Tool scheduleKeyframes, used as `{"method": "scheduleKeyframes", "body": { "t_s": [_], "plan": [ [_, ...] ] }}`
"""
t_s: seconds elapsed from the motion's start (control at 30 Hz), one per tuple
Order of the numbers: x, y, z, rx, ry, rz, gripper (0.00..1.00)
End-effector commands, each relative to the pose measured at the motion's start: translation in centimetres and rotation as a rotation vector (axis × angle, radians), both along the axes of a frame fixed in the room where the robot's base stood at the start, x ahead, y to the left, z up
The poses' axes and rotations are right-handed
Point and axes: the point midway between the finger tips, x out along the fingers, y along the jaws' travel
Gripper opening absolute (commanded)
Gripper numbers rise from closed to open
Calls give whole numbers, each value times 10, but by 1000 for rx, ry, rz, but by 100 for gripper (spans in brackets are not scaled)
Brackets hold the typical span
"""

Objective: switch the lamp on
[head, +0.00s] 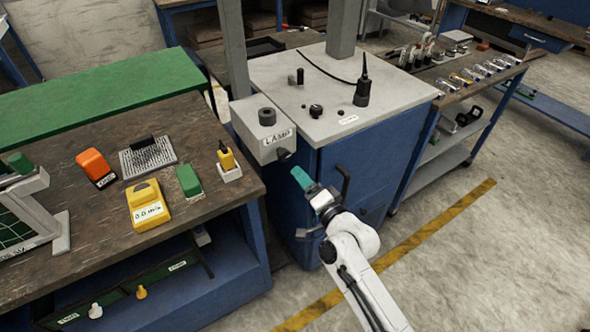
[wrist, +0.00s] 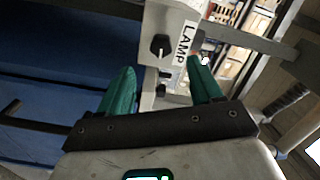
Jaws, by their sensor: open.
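The lamp box (head: 255,120) is a grey box with a "LAMP" label, fixed at the left edge of the blue cabinet. Its black knob (head: 284,154) sticks out of the end facing my arm. In the wrist view the lamp box (wrist: 178,12) is upside down at the top, with the dark knob (wrist: 159,46) beside the label. My gripper (head: 303,179) has green fingers and is just below and right of the knob. In the wrist view my gripper (wrist: 162,68) is open and empty, with the knob beyond the gap between the fingertips, apparently not touched.
The cabinet's grey top (head: 390,88) holds a black radio-like device (head: 363,90) and small knobs. A black handle (head: 343,182) sticks out of its front near my gripper. The wooden bench (head: 95,235) stands left. Floor to the right is open.

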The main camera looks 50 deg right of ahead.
Motion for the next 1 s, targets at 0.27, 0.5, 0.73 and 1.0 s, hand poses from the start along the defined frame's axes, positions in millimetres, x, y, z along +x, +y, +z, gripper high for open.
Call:
{"method": "scheduleKeyframes", "body": {
  "t_s": [0.27, 0.5, 0.73, 1.0],
  "plan": [
    [-2, -2, -1, -592, 166, 1, 65],
    [-3, -4, 0, -937, 264, -1, 65],
    [8, -7, 3, -997, 279, -2, 65],
    [52, -20, 3, -994, 278, -3, 65]
  ]
}}
